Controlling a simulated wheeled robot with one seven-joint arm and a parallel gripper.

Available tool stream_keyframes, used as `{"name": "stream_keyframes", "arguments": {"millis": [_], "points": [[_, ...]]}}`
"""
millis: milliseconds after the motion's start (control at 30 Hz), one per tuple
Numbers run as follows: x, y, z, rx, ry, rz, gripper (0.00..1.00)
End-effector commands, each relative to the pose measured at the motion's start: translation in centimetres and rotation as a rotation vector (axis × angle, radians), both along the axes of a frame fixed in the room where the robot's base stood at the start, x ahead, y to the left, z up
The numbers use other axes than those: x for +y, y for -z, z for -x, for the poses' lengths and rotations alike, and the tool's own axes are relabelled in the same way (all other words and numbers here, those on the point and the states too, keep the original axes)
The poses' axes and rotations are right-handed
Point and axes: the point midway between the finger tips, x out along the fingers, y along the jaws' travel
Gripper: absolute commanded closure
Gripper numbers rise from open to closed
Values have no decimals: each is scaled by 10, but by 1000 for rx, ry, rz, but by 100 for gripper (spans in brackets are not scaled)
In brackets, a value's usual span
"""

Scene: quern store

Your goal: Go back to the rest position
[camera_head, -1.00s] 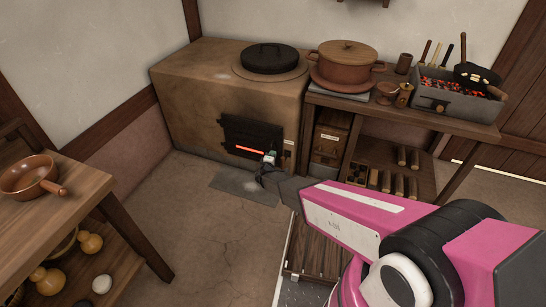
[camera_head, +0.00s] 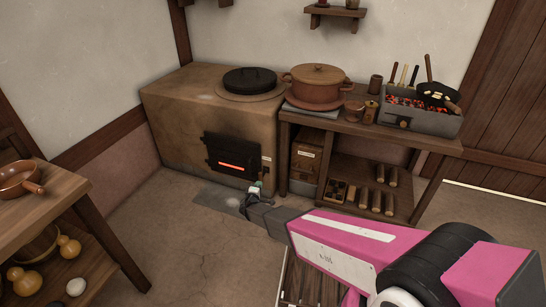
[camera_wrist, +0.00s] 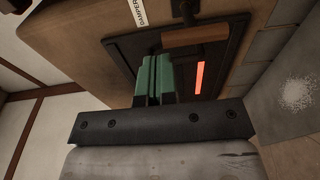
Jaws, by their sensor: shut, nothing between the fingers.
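My gripper (camera_head: 254,191) is in front of the clay stove (camera_head: 190,98), low down near its black fire door (camera_head: 231,154). A glowing orange slot shows in the door. In the wrist view the green fingers of my gripper (camera_wrist: 155,76) are together with nothing between them, and the fire door (camera_wrist: 222,70) with its wooden handle (camera_wrist: 195,36) lies behind them. I cannot tell the exact gap between fingers and door, but they look apart. My pink arm reaches in from the lower right.
A wooden table (camera_head: 420,138) right of the stove bears a lidded clay pot (camera_head: 315,88) and a charcoal box (camera_head: 425,122). Logs lie on its lower shelf. Another table (camera_head: 52,208) with a clay pan (camera_head: 16,181) stands at the left.

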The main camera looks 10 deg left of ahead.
Motion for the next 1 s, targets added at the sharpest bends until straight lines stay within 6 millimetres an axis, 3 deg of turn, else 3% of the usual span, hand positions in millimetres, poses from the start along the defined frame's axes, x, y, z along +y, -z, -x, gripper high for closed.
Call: {"name": "stream_keyframes", "arguments": {"millis": [167,267,400,567,700,800,1000], "points": [[-12,-7,-3,8,29,-8,100],[-44,-24,-10,32,112,-32,100],[-123,-61,-20,102,313,-96,100],[-221,-100,-16,222,569,-194,100],[-296,-128,3,349,771,-299,100],[-342,-146,24,449,898,-388,100],[-412,-180,75,666,1092,-597,100]]}}
